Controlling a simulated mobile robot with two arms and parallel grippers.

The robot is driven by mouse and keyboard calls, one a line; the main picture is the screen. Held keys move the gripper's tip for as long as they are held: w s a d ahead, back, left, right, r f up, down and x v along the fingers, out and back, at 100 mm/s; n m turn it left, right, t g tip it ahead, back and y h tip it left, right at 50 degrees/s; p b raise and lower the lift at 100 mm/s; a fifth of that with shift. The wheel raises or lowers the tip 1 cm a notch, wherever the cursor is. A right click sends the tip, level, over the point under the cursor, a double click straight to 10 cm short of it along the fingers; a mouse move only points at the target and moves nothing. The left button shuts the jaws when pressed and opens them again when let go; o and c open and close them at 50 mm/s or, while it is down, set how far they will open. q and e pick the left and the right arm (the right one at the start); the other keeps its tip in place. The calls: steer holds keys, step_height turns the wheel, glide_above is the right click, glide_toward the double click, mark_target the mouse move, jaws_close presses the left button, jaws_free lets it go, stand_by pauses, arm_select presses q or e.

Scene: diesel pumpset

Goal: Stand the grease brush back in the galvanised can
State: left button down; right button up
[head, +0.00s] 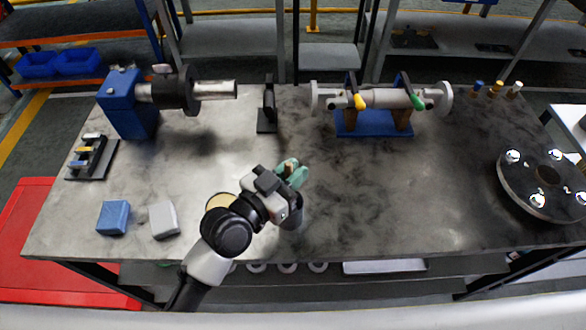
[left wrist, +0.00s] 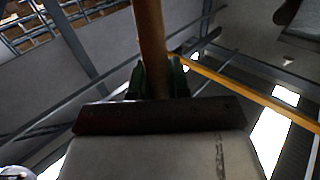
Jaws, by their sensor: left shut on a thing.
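My left gripper (head: 291,174) is over the front middle of the bench, with its green fingers shut on a brown wooden handle, which I take to be the grease brush (head: 289,163). In the left wrist view the brush handle (left wrist: 149,40) runs up between the green fingers (left wrist: 158,82); its bristles are not visible. A grey, round-sided thing (head: 292,217), probably the galvanised can, shows just below the gripper. The gripper and wrist hide most of it, so I cannot tell whether the brush touches it. My right gripper is not in view.
A pale yellow disc (head: 219,201) is partly behind my left wrist. A blue block (head: 114,217) and a grey block (head: 163,219) lie front left. A shaft on a blue stand (head: 373,124) is at the back; a bolted flange (head: 546,187) is right. The bench (head: 400,200) is clear right of the gripper.

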arm_select(q)
steer(key=shift+f, duration=0.1)
steer(key=c, duration=1)
jaws_free()
steer(key=b+v, duration=0.2)
steer(key=v, duration=0.9)
steer(key=shift+b, duration=0.35)
steer(key=shift+w+d+f, duration=0.1)
